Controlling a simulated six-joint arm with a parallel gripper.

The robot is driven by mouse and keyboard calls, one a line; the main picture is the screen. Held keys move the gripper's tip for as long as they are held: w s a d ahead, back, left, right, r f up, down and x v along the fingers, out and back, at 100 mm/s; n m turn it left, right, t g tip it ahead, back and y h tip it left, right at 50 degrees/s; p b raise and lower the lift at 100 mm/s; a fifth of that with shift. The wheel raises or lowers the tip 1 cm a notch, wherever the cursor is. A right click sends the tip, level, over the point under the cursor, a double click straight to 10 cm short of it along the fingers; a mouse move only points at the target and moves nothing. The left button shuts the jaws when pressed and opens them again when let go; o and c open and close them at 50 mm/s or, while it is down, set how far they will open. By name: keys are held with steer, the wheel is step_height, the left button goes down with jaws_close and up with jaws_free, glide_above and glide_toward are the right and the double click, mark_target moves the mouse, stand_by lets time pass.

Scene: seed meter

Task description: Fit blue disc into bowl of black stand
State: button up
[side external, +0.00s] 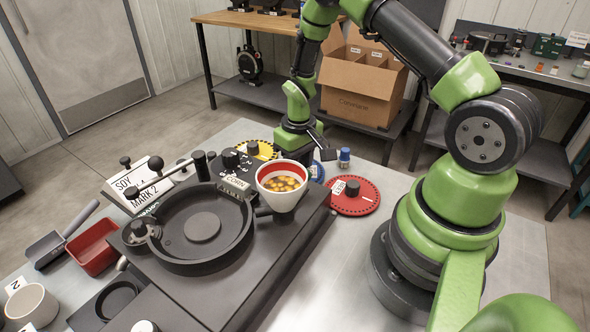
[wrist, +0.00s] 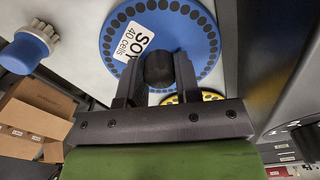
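The blue disc (wrist: 113,42), labelled SOY 40 cells, has a ring of dark dots and a black knob (wrist: 160,68) in its middle. In the side view only a sliver of the disc (side external: 318,171) shows, behind the cup and under my gripper. My gripper (wrist: 159,78) has one finger on each side of the knob; whether they press on it I cannot tell. In the side view my gripper (side external: 312,150) is low over the table. The black stand (side external: 285,240) has a round, empty bowl (side external: 203,228) with a raised centre.
A white cup with orange seeds (side external: 283,185) stands at the stand's right end, close to my gripper. A red disc (side external: 352,196), a yellow disc (side external: 262,149) and a blue-capped brush (side external: 344,158) are nearby. A lever (side external: 165,178) rises behind the bowl.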

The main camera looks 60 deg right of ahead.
steer(key=shift+c, duration=0.7)
steer(key=shift+r, duration=0.1)
steer(key=shift+r, duration=1.4)
steer(key=shift+r, duration=0.1)
step_height(320, 180, up, 19)
steer(key=a+n, duration=0.6)
steer(key=a, duration=2.1)
steer(key=shift+w+d+f, duration=0.15)
steer(key=shift+f, duration=2.65)
steer(key=shift+w+d+f, duration=0.1)
steer(key=shift+f, duration=2.65)
